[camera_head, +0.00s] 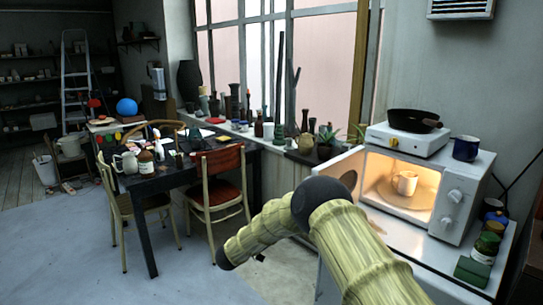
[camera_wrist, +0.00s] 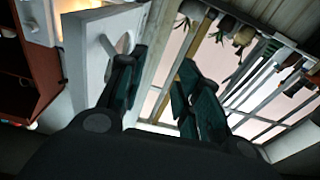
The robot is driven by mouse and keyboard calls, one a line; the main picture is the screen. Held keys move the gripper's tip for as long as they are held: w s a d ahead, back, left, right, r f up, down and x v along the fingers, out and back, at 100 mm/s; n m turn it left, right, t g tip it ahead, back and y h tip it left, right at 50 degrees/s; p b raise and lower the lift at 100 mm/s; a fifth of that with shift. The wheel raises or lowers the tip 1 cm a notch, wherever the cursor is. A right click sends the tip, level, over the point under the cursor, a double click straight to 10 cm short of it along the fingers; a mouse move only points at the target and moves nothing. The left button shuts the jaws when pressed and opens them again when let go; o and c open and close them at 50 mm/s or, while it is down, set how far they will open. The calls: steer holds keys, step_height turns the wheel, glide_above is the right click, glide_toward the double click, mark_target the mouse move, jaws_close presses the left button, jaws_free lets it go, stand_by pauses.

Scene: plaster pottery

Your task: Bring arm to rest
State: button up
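My arm (camera_head: 290,215) reaches up from the bottom of the head view and bends down to the left, in front of the microwave counter. My gripper (camera_wrist: 163,62) shows in the wrist view with its two dark green fingers apart and nothing between them. In the head view the gripper is mostly hidden behind my arm's far end. A white mug (camera_head: 404,183) stands inside the lit, open microwave (camera_head: 450,195), apart from my gripper.
The microwave door (camera_head: 338,178) stands open near my arm; a white panel with a handle also shows beside the fingers in the wrist view (camera_wrist: 97,50). A hot plate (camera_head: 408,139) with a black pan is on top. A cluttered dark table (camera_head: 165,182) and chairs (camera_head: 218,190) stand left. Floor (camera_head: 60,245) is clear front left.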

steer(key=s+d+f+n+t+y, duration=0.1)
steer(key=s+d+f+n+y, duration=0.2)
steer(key=f, duration=0.5)
steer(key=s+d+f+n+t+y, duration=0.1)
steer(key=s+d+f+n+y, duration=0.2)
steer(key=f, duration=0.4)
steer(key=s+d+f+n+g+y, duration=0.1)
steer(key=s+d+f+g+y, duration=0.15)
steer(key=s+f, duration=0.5)
steer(key=s+d+f+n+g+y, duration=0.1)
steer(key=s+d+f+n+y, duration=0.15)
steer(key=s+f, duration=0.5)
steer(key=s+d+f+g+y, duration=0.1)
steer(key=s+d+f+g, duration=0.15)
steer(key=s, duration=0.85)
steer(key=s+d+f+g+y, duration=0.1)
steer(key=s+d+g, duration=0.2)
steer(key=s, duration=0.8)
steer(key=s+d+r+g, duration=0.1)
steer(key=s+g, duration=0.2)
steer(key=s, duration=0.8)
steer(key=s+d+r+g+y, duration=0.1)
steer(key=s+d+r+g, duration=0.1)
steer(key=s, duration=0.9)
steer(key=shift+s+d+m+g, duration=0.25)
steer(key=shift+d+m+g, duration=0.05)
steer(key=shift+m+g, duration=0.15)
